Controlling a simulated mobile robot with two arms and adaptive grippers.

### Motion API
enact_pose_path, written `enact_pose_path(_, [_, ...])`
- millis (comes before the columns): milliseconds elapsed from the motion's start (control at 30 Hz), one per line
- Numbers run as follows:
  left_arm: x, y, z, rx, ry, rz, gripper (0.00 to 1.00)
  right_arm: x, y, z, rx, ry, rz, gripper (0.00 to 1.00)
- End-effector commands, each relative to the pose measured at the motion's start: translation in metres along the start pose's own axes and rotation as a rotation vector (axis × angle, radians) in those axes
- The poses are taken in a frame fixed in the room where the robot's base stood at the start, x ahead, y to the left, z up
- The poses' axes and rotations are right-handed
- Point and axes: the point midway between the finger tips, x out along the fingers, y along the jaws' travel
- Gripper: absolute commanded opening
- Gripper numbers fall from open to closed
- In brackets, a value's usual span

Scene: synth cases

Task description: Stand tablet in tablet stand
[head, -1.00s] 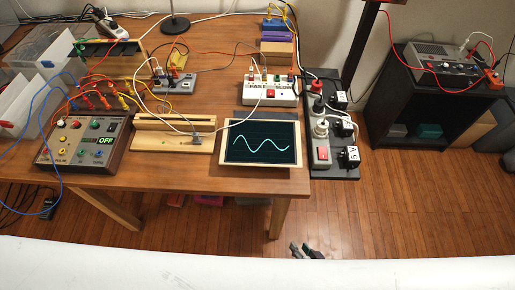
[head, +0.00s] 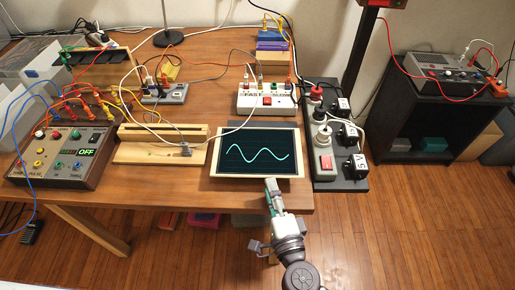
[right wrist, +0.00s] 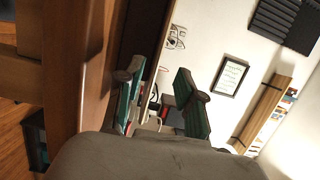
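The tablet (head: 235,172), with a pale frame and a dark screen showing a cyan wave, lies flat at the table's front right corner. The wooden tablet stand (head: 140,153), a slotted block with a ledge, is left of it; a white cable with a grey plug lies across it. My right gripper (head: 271,184) is at the table's front edge, its tips by the tablet's near edge; I cannot tell if they touch. In the right wrist view its two green-padded fingers (right wrist: 162,98) are apart with nothing held between them. My left gripper is not in view.
A control box (head: 62,172) with cables stands at the left of the wooden table (head: 222,72). A white switch box (head: 266,98) is behind the tablet. A dark power strip (head: 338,172) is close on the right. Cables cross the table behind the stand.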

Motion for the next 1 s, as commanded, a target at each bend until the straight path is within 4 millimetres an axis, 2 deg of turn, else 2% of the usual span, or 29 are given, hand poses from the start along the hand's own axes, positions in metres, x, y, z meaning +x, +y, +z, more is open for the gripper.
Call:
enact_pose_path(233, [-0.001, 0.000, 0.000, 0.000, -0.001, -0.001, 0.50, 0.020, 0.001, 0.000, -0.001, 0.000, -0.001, 0.38])
enact_pose_path(533, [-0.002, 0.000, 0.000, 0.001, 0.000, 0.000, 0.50, 0.061, 0.003, -0.001, -0.003, 0.000, -0.001, 0.38])
enact_pose_path(833, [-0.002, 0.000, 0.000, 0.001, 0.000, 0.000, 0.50, 0.065, 0.004, -0.001, -0.002, -0.001, 0.000, 0.38])
enact_pose_path(1000, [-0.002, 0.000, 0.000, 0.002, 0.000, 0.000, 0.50, 0.065, 0.004, -0.001, -0.002, -0.001, 0.000, 0.09])
